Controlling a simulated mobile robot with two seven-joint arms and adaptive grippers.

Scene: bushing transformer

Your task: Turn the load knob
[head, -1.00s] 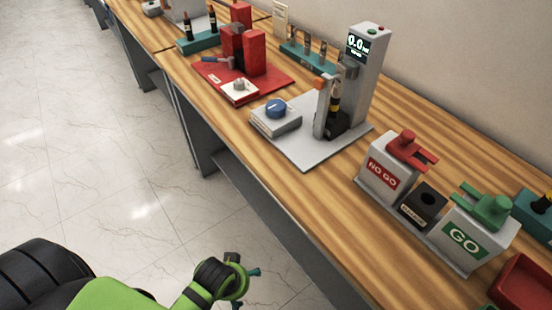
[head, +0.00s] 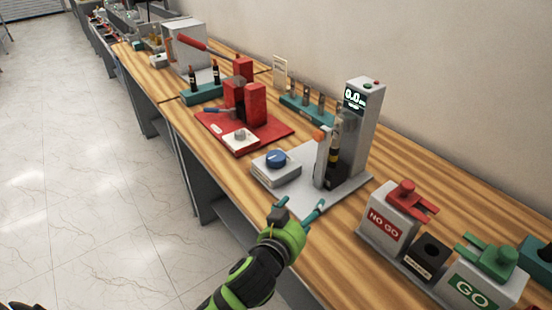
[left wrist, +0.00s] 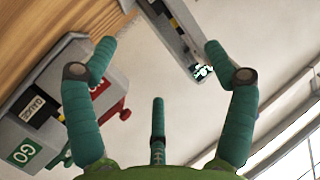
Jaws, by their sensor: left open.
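A blue round knob (head: 277,157) sits on a small grey box (head: 277,173), at the left of a pale grey base plate (head: 312,197). A grey column with a lit display (head: 356,100) stands on the same station. A second, pale knob (head: 240,136) sits on the red base further back; neither knob's label is readable. My left gripper (head: 300,208) is open and empty near the plate's front edge, in front of the blue knob and apart from it. In the left wrist view its teal fingers (left wrist: 160,48) are spread. My right gripper is not in view.
NO GO (head: 388,218) and GO (head: 470,285) blocks with red and green tops stand at the right. A red fixture (head: 245,120) stands behind the knob station. A teal rack (head: 308,113) stands at the back. Bare wood shows right of the plate.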

